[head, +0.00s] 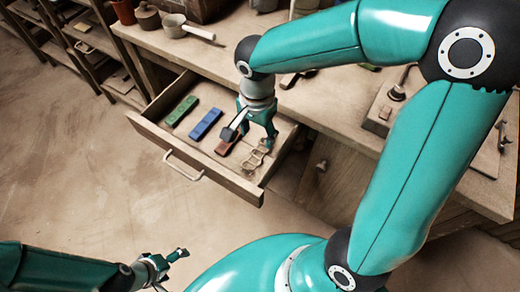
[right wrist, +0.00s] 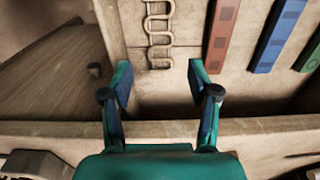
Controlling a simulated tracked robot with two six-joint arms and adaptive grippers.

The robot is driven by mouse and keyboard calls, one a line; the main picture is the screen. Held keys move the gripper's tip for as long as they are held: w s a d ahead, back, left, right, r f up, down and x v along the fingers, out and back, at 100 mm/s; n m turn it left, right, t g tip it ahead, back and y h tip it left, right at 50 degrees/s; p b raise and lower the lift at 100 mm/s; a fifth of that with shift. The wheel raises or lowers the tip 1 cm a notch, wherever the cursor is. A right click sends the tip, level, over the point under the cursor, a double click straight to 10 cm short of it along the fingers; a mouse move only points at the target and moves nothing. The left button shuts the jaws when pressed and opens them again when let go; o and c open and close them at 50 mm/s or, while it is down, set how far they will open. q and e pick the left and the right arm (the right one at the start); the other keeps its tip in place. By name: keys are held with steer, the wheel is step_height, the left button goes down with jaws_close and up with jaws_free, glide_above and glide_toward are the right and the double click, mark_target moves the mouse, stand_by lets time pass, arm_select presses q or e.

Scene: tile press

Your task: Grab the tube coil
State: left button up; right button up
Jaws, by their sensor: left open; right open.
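The tube coil (head: 257,157), a pale bent tube in a winding shape, lies in the open drawer (head: 213,167) near its right end. In the right wrist view the tube coil (right wrist: 158,32) lies just beyond my fingertips, roughly in line with the gap between them. My right gripper (head: 250,135) hangs over the drawer, open and empty; it also shows in the right wrist view (right wrist: 158,78). Its height above the drawer floor is hard to tell. My left gripper (head: 176,260) is open and empty at the lower left, away from the drawer.
A green bar (head: 182,111), a blue bar (head: 206,124) and a red-brown bar (head: 227,143) lie left of the coil in the drawer. The drawer's walls surround them. The workbench (head: 322,100) above holds a white-handled pot (head: 178,27) and other tools.

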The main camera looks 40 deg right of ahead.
mark_target(256, 152)
step_height(256, 152, down, 8)
steer(key=shift+w+a+f, duration=0.1)
steer(key=shift+w, duration=0.05)
stand_by(0.4)
steer(key=c, duration=0.7)
